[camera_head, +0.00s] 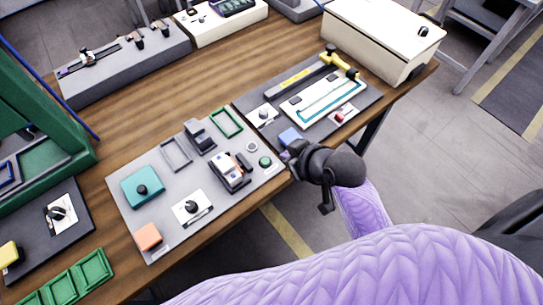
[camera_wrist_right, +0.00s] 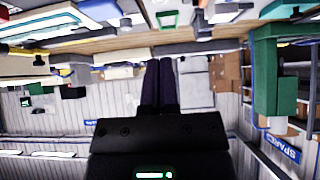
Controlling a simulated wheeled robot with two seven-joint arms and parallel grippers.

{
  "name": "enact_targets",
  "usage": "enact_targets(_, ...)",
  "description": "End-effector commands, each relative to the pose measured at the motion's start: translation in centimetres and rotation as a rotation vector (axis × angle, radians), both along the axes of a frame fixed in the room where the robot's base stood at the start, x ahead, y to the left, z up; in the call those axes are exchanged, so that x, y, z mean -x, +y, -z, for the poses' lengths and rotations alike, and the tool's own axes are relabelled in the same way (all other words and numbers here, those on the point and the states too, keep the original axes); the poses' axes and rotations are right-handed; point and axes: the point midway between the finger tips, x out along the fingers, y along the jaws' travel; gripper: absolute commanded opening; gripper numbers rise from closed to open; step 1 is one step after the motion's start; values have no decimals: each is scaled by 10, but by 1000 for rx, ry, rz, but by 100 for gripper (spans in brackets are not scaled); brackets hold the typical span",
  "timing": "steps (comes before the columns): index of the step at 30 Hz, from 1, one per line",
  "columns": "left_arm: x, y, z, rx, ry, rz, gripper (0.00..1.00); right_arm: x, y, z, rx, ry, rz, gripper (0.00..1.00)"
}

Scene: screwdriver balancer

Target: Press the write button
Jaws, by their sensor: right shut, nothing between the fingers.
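My right gripper (camera_head: 288,157) is shut and empty, at the front edge of the table beside the right edge of a light grey panel (camera_head: 150,215). In the right wrist view its two dark fingers (camera_wrist_right: 158,85) lie together. A green round button (camera_head: 265,161) is on the panel just left of the fingertips. A blue block (camera_head: 289,136) is just behind them, partly covered by the gripper. A red button (camera_head: 339,115) is on the dark panel (camera_head: 372,97) further right. I cannot read any labels, so I cannot tell which is the write button. My left gripper is not in view.
The grey panel also bears a teal block (camera_head: 143,187), an orange block (camera_head: 148,236), a white-and-black device (camera_head: 230,170) and a green frame (camera_head: 227,122). A cream box (camera_head: 375,40) stands at the back right. Bare wooden table (camera_head: 205,85) lies behind the panels.

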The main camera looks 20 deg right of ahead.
Motion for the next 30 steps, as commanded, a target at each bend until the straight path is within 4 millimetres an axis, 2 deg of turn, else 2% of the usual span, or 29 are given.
enact_targets(5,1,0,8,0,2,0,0,-9,3,13,-1,0,2,0)
enact_targets(17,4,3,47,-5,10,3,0,-66,25,76,-2,2,1,0)
enact_targets(23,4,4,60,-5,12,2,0,-66,24,105,-1,4,2,0)
enact_targets(30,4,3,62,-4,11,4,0,-66,24,112,0,1,1,0)
